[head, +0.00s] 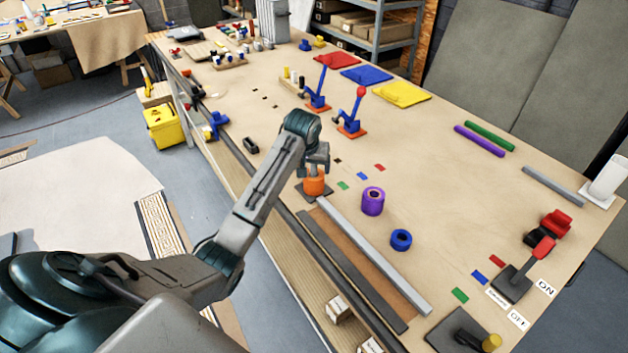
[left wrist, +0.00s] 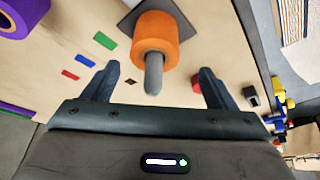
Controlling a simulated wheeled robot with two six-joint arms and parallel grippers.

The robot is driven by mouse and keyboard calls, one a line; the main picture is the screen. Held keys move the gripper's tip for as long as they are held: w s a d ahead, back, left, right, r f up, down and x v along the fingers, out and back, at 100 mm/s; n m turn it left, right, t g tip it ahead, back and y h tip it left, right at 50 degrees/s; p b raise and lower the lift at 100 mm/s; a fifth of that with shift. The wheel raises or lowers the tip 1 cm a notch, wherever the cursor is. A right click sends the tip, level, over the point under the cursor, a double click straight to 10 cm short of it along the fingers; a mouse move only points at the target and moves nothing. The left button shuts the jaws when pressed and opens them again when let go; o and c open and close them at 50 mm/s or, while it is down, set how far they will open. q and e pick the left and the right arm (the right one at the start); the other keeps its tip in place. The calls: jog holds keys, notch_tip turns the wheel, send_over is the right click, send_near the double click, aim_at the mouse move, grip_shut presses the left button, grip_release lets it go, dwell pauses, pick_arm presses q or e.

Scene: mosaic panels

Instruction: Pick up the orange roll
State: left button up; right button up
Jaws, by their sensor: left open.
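The orange roll (head: 314,186) stands upright around a grey peg on a dark square base near the table's front edge. In the left wrist view the orange roll (left wrist: 156,37) lies ahead of my fingers, with the grey peg (left wrist: 154,75) pointing toward the palm. My left gripper (head: 316,165) is above the roll, pointing down. In the left wrist view its two fingers (left wrist: 158,85) are spread on either side of the peg, apart from the roll, with nothing held. My right gripper is not in view.
A purple roll (head: 373,201) and a blue roll (head: 400,240) stand to the right on the table. A long grey bar (head: 375,255) lies beside the orange roll's base. Blue levers (head: 350,125) stand farther back. Small coloured tiles (head: 362,177) lie flat between.

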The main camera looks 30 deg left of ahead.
aim_at(313, 173)
pick_arm(q)
jog(key=p+x, duration=0.1)
jog(key=x, duration=0.1)
jog(key=p+x, duration=0.1)
jog(key=x, duration=0.1)
jog(key=shift+d+f+p, duration=0.1)
jog(key=shift+d+p, duration=0.25)
jog(key=shift+w+a+f, duration=0.1)
jog(key=shift+w+f, duration=0.05)
jog(key=shift+f, duration=0.3)
jog(key=c, duration=1)
jog(key=shift+c, duration=0.5)
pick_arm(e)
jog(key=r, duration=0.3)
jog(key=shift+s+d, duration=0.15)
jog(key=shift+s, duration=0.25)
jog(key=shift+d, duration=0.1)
